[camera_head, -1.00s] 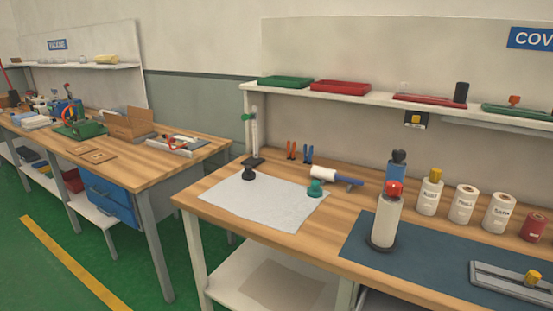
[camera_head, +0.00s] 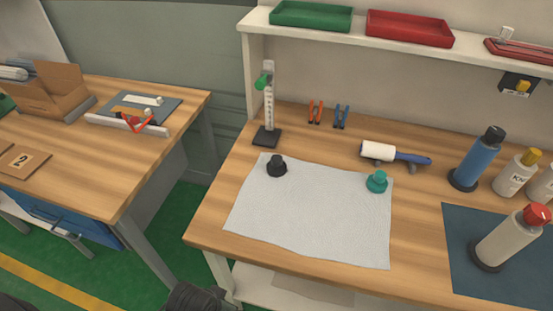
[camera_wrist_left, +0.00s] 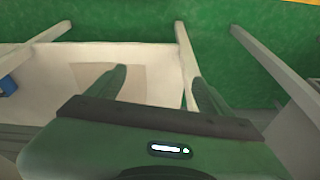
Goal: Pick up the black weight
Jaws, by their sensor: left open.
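The black weight (camera_head: 277,167) is a small knobbed piece standing upright on the far left corner of a white textured sheet (camera_head: 310,215) on the wooden workbench. A similar teal weight (camera_head: 377,182) stands on the sheet's far right corner. My left gripper (camera_wrist_left: 157,82) shows in the left wrist view with its two fingers apart and nothing between them. It is over the green floor and a pale lower shelf, away from the black weight, which that view does not show. A dark part at the bottom edge of the head view seems to be mine. My right gripper is not in view.
A stand with a green clamp (camera_head: 265,110) is close behind the black weight. A shelf (camera_head: 350,40) with trays overhangs the back. A second bench (camera_head: 110,185) is left, across a gap.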

